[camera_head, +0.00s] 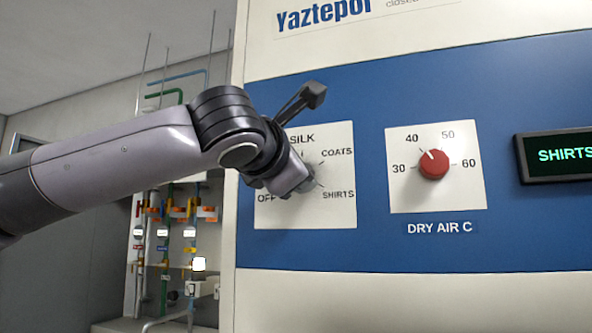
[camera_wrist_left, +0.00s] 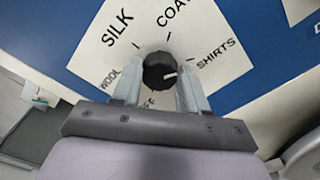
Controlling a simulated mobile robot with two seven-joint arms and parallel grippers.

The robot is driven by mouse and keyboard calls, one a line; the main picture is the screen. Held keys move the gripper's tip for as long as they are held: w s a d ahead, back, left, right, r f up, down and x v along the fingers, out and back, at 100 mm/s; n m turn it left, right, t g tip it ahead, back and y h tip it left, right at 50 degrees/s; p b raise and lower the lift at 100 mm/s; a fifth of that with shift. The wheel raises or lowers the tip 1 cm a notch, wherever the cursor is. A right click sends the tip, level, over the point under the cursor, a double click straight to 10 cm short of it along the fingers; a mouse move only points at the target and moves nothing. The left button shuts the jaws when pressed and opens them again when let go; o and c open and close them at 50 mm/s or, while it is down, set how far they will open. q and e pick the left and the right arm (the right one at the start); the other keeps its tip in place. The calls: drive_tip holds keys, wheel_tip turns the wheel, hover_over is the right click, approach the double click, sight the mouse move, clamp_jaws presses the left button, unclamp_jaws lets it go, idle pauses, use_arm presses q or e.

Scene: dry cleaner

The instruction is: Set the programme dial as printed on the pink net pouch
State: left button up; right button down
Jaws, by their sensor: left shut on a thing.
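The programme dial (camera_wrist_left: 160,68) is a dark round knob with a white pointer mark, on a white plate (camera_head: 340,140). In the left wrist view the mark points right, towards the SHIRTS tick; SILK, COATS and partly covered WOOL are also printed around it. My left gripper (camera_wrist_left: 163,92) is shut on the dial, one finger on each side. In the head view this gripper (camera_head: 300,184) covers most of the dial and part of the lettering. A display (camera_head: 563,155) on the right reads SHIRTS. The pink net pouch and my right gripper are not in view.
A red DRY AIR C knob (camera_head: 433,165) sits on its own white plate (camera_head: 470,198) to the right, its mark near 40. The blue panel (camera_head: 370,255) is flat and clear below the plates. Coloured pipes and valves (camera_head: 175,213) stand behind, on the left.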

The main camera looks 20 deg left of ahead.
use_arm(q)
drive_tip(key=shift+m, duration=0.5)
idle(0.3)
drive_tip(key=o, duration=1)
drive_tip(key=shift+o, duration=0.2)
drive_tip(key=shift+s, duration=0.1)
drive_tip(key=s, duration=0.7)
drive_tip(key=shift+a+b, duration=0.15)
drive_tip(key=shift+b, duration=0.25)
